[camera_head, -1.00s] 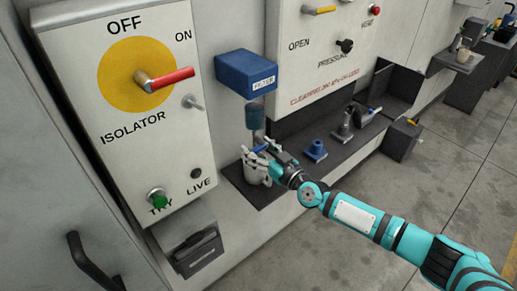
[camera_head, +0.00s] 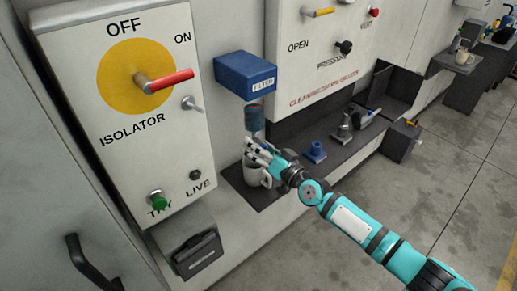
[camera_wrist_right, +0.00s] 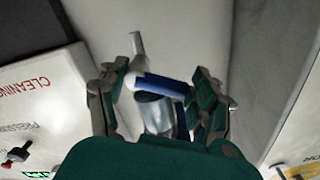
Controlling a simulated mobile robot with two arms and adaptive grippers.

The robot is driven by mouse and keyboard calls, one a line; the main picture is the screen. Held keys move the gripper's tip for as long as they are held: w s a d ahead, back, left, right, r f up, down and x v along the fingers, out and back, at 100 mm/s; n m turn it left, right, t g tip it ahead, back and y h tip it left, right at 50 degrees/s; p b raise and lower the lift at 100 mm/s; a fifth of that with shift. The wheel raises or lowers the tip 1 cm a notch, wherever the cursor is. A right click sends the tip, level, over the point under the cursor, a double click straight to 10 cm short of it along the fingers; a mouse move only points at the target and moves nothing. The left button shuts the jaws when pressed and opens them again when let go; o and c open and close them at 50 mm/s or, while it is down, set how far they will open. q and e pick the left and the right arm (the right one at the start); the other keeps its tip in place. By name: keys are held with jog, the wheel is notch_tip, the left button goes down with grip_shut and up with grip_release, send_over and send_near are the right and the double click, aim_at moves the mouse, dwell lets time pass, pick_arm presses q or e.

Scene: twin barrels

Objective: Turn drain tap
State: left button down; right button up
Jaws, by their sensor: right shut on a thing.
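The blue filter housing (camera_head: 245,75) is on the wall with its blue-grey bowl (camera_head: 254,118) hanging below. My right gripper (camera_head: 256,150) is just under the bowl, above a light mug (camera_head: 253,176). In the right wrist view, the blue drain tap handle (camera_wrist_right: 165,85) lies between the fingers of my right gripper (camera_wrist_right: 160,100), which is shut on it. A pale metal piece sticks out beyond the handle. In the head view the fingers hide the tap. My left gripper is not in view.
The isolator panel (camera_head: 175,180) with its red handle (camera_head: 168,80) is to the left. A dark shelf (camera_head: 292,182) holds the mug, a blue fitting (camera_head: 316,151) and a metal part (camera_head: 343,130). The pressure panel (camera_head: 310,45) is above right.

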jog(key=shift+m, duration=0.5)
jog(key=shift+r, duration=0.1)
jog(key=o, duration=1.2)
jog(key=shift+c, duration=0.2)
jog(key=v, duration=1.2)
